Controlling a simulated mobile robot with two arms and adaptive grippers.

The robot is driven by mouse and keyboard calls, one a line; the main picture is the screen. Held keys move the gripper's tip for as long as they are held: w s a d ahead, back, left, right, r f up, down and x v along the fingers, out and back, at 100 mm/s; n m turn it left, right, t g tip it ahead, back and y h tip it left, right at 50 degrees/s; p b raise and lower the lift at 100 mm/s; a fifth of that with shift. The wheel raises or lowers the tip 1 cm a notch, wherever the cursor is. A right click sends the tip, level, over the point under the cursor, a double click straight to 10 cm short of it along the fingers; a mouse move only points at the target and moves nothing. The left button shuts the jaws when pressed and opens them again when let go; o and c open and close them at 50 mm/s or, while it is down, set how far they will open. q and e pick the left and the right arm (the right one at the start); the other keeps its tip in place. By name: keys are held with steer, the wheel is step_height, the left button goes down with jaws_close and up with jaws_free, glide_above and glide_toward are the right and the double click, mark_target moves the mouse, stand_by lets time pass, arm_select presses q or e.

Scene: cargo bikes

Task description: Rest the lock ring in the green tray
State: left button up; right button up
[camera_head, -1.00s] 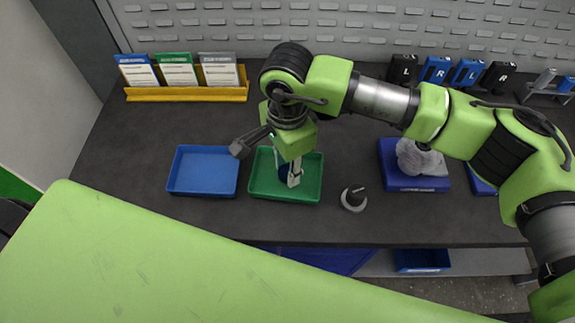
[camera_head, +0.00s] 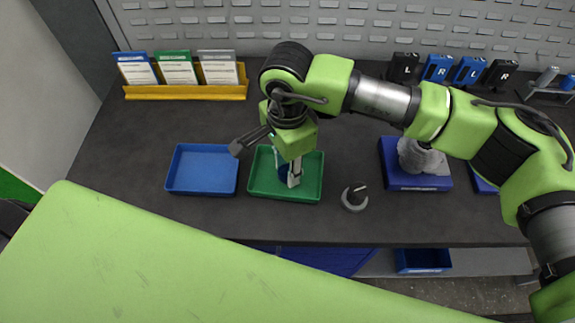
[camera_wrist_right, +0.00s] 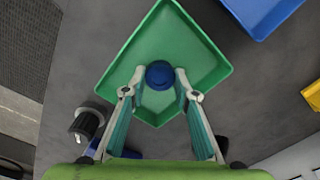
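The green tray (camera_head: 258,188) lies on the dark bench, left of the middle in the head view; it also shows in the right wrist view (camera_wrist_right: 205,60). My right gripper (camera_head: 290,180) points down into it. In the wrist view the fingertips of my right gripper (camera_wrist_right: 160,78) close on both sides of a round blue piece (camera_wrist_right: 160,72), which I take to be the lock ring. The blue piece is over or in the tray; whether it touches the tray floor I cannot tell. In the head view the fingers partly hide it. My left gripper is out of view.
A blue tray (camera_head: 200,184) stands just left of the green one. A grey ring-shaped piece with a black knob (camera_head: 354,197) lies to its right. A yellow card rack (camera_head: 185,93) stands at the back left.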

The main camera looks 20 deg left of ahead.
steer(key=o, duration=0.4)
